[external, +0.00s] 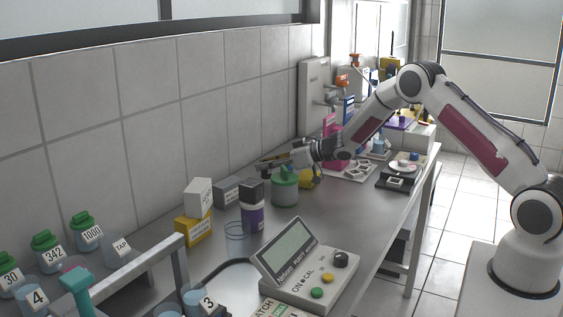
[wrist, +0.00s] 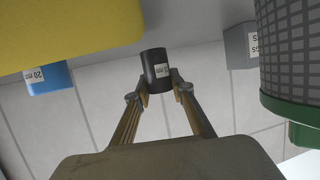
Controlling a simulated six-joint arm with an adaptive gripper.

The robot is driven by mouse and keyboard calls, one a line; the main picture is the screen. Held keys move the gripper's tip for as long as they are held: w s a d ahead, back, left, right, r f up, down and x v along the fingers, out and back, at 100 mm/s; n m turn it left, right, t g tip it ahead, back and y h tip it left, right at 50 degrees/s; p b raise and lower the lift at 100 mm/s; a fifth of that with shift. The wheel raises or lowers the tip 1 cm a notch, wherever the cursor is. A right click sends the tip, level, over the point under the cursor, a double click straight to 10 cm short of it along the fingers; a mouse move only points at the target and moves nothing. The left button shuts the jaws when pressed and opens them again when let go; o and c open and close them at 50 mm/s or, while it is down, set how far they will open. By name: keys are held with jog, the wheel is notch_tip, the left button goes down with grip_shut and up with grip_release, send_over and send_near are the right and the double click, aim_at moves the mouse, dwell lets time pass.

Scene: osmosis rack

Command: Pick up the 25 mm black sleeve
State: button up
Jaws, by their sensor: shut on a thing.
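The black sleeve (wrist: 154,64) is a short dark cylinder with a small white label that I cannot read clearly. It sits between the two fingertips of my gripper (wrist: 156,88) in the wrist view, and the gripper is shut on it. In the external view my gripper (external: 275,160) is over the bench, near the wall, at about the height of the green-lidded jar's top.
The green-lidded jar (external: 285,188) stands close by; it fills the right of the wrist view (wrist: 295,50). A yellow object (external: 308,179) looms large in the wrist view (wrist: 60,22). A blue block (wrist: 48,78) and a grey box (external: 228,190) are near the wall.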

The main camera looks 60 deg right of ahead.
notch_tip(320, 180, up, 8)
jog(key=shift+r, duration=0.15)
dwell(0.3)
